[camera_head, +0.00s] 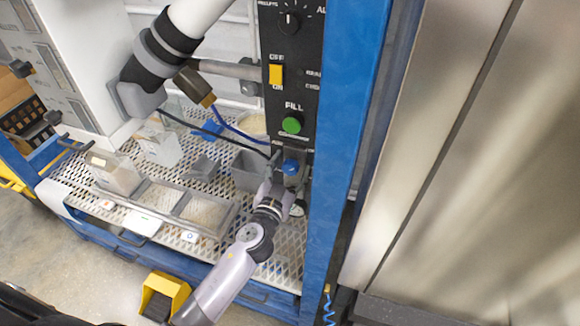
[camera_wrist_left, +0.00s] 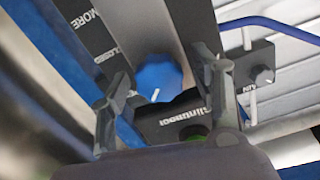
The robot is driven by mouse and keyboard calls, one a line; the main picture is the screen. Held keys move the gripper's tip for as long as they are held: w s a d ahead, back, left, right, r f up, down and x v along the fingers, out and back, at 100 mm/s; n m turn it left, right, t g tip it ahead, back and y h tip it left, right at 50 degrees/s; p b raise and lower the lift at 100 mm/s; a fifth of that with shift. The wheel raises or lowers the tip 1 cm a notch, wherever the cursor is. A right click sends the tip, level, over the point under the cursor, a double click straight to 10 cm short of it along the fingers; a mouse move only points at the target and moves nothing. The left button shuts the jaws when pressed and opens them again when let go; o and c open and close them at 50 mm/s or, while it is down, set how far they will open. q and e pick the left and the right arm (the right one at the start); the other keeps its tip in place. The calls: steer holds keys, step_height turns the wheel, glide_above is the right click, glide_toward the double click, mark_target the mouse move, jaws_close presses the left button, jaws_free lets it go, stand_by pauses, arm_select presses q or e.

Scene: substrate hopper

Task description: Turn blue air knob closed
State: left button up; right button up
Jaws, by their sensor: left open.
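The blue air knob (camera_head: 291,167) sits low on the black control panel (camera_head: 291,95), below the green button. In the left wrist view the knob (camera_wrist_left: 160,75) shows a small white mark, and the panel beside it reads "MORE" and what looks like "CLOSED". My left gripper (camera_head: 277,182) is open at the knob in the head view. In the left wrist view its two fingers (camera_wrist_left: 167,82) lie on either side of the knob with nothing gripped. I cannot tell whether a finger touches the knob. My right gripper is not in view.
The green FILL button (camera_head: 291,125) and a yellow switch (camera_head: 276,74) are higher on the panel. A blue upright (camera_head: 352,110) stands right of it. Grey bins (camera_head: 248,170) and clear containers (camera_head: 117,174) stand on the perforated shelf.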

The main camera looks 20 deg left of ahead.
arm_select(q)
steer(key=shift+c, duration=0.5)
steer(key=c, duration=1.1)
steer(key=shift+m, duration=0.3)
steer(key=m, duration=0.4)
steer(key=shift+b, duration=0.4)
steer(key=m, duration=0.5)
steer(key=shift+d+f, duration=0.1)
steer(key=m, duration=0.4)
steer(key=shift+f+m, duration=0.15)
steer(key=shift+m, duration=1.95)
